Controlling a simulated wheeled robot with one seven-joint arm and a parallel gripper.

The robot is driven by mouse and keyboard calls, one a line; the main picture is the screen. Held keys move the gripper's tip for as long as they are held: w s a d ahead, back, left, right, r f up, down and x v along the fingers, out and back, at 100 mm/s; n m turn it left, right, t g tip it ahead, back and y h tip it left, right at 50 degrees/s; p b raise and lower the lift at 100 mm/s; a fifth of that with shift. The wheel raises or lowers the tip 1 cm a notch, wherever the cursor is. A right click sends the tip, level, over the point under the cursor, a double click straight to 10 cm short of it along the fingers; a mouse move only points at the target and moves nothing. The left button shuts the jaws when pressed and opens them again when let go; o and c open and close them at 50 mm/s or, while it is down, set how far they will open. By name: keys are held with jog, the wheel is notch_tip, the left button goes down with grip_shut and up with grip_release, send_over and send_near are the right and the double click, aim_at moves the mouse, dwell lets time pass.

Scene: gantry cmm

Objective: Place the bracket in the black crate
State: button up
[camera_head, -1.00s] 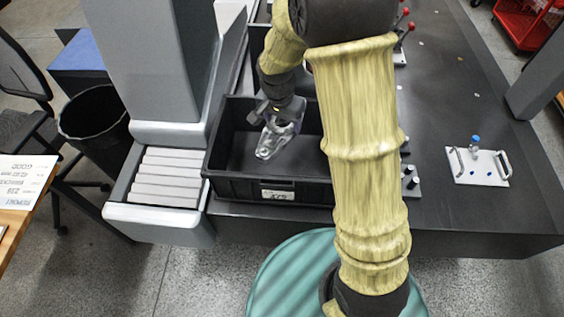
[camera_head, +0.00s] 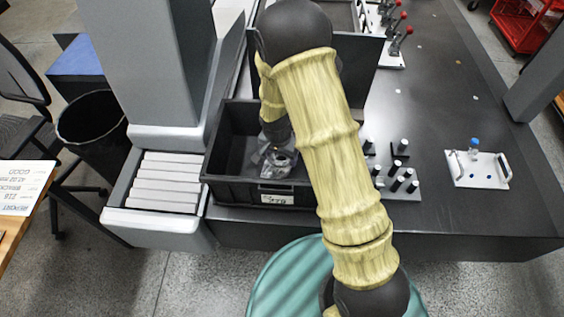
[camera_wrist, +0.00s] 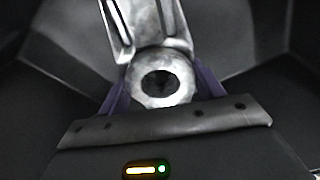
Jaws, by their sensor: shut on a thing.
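The bracket (camera_wrist: 160,80) is a grey metal part with a round bored end and a ribbed arm. In the wrist view its bored end sits between the purple fingers of my gripper (camera_wrist: 160,98), which is shut on it. In the head view my gripper (camera_head: 277,158) is inside the black crate (camera_head: 225,189), low and near its front wall, with the bracket (camera_head: 273,168) below. My arm hides the crate's right part. I cannot tell whether the bracket touches the crate floor.
A grey tray of pale bars (camera_head: 168,182) stands left of the crate. A fixture plate with several dark pegs (camera_head: 400,172) lies to the right, and a white plate with handles (camera_head: 478,168) further right. The dark table between has clear room.

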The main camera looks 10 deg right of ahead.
aim_at(282, 163)
jog(key=shift+s+f, duration=0.15)
jog(key=shift+f, duration=1.75)
jog(key=shift+f, duration=0.1)
jog(key=o, duration=1.4)
jog(key=shift+c, duration=0.2)
notch_tip(282, 163, up, 12)
jog(key=s+a, duration=0.1)
jog(key=shift+s, duration=0.2)
